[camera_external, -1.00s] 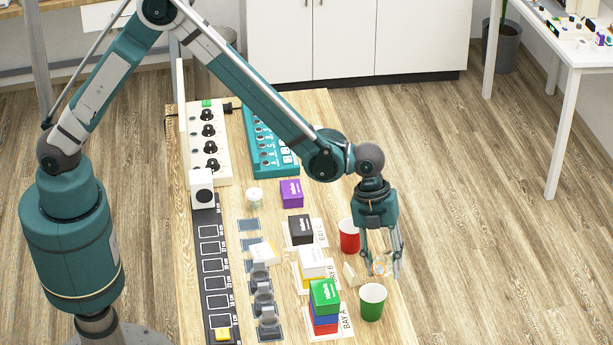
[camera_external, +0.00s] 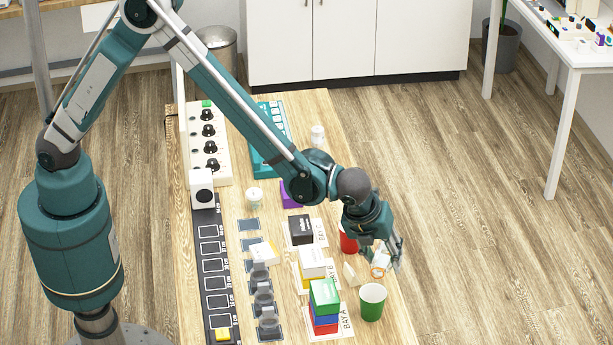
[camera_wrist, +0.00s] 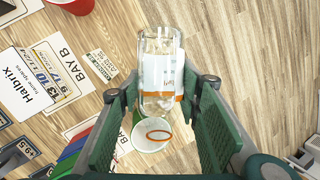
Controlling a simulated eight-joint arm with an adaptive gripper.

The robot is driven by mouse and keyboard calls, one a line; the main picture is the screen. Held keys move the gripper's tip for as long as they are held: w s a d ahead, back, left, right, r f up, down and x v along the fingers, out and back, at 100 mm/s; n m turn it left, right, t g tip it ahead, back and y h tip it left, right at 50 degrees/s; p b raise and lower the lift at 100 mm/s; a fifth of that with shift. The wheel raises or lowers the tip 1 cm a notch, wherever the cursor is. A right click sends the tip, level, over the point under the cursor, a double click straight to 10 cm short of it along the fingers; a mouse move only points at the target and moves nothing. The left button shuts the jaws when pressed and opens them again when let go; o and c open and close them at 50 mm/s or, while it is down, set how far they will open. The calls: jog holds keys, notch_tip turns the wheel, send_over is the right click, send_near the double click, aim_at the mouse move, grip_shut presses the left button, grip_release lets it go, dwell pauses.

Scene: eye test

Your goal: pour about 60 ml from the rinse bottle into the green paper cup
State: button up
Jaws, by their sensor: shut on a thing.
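My gripper (camera_wrist: 160,125) is shut on the rinse bottle (camera_wrist: 160,75), a clear bottle with a white label and an orange band. In the external view the bottle (camera_external: 381,260) is held tilted above the table's right edge, just above and behind the green paper cup (camera_external: 372,303). The cup stands upright. In the wrist view the cup's pale open mouth (camera_wrist: 146,140) shows beyond the bottle, between the fingers. An orange ring overlaps this mouth; I cannot tell whether it belongs to bottle or cup. No liquid stream is visible, and the liquid level is unclear.
A red cup (camera_external: 347,241) stands behind the gripper, partly hidden. A white box (camera_external: 312,262) and a black box (camera_external: 300,230) stand further back. Floor lies beyond the table's right edge.

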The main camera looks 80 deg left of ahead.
jog(key=shift+r+t+y+b, duration=0.35)
jog(key=shift+r+t+y, duration=0.05)
jog(key=shift+r+y, duration=0.2)
jog(key=shift+w+a, duration=0.1)
jog(key=shift+w, duration=0.05)
dwell(0.4)
jog(key=shift+w+a+r, duration=0.1)
jog(key=shift+a, duration=0.05)
jog(key=shift+r+t+y+b, duration=0.3)
jog(key=shift+y+b, duration=0.05)
jog(key=shift+y, duration=0.15)
dwell(1.8)
jog(key=shift+w+a+f+g+h+p, duration=0.15)
jog(key=shift+a+f+g+h+p, duration=0.1)
jog(key=shift+f+g+h+p, duration=0.25)
jog(key=shift+f+h+p, duration=0.3)
jog(key=shift+f+h, duration=0.15)
jog(key=shift+h, duration=0.25)
jog(key=shift+d+f+g, duration=0.1)
jog(key=shift+f+g, duration=0.1)
jog(key=shift+g, duration=0.2)
